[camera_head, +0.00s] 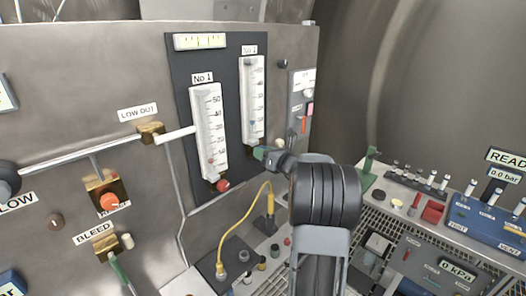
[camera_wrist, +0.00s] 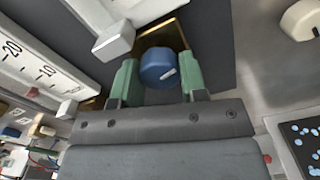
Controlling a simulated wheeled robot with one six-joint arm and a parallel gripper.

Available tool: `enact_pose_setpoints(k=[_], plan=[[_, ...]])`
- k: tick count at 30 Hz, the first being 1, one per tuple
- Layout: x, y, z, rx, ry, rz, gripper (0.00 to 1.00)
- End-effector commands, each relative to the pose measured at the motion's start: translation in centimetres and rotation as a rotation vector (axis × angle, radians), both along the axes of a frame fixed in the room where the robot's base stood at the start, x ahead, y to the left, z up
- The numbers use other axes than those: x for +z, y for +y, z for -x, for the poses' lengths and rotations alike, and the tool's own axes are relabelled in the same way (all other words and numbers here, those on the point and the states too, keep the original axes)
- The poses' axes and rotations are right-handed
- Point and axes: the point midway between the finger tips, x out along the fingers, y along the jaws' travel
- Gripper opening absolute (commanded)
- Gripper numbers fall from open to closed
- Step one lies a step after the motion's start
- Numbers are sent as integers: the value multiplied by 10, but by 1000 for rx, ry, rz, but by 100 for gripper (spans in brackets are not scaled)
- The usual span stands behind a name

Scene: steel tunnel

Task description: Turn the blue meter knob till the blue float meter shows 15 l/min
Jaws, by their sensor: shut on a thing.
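The blue meter knob (camera_wrist: 158,66) is between the green fingers of my gripper (camera_wrist: 160,80) in the wrist view, and the gripper is shut on it. In the head view my gripper (camera_head: 268,155) is at the foot of the right-hand float meter (camera_head: 252,90) and hides the knob. That meter is a white upright scale on a dark panel. A small blue float (camera_head: 253,125) shows in its lower half; its figures are too small to read surely.
A second float meter (camera_head: 208,130) with a red knob (camera_head: 222,185) stands to the left; its lower scale also shows in the wrist view (camera_wrist: 45,65). A yellow hose (camera_head: 240,228) rises below my gripper. A console with a blue box (camera_head: 485,225) is at right.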

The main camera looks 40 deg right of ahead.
Motion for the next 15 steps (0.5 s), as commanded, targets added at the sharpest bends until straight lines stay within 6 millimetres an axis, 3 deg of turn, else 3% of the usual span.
enact_pose_setpoints(k=[15], plan=[[0, 0, 0, 0, 6, -32, 16]])
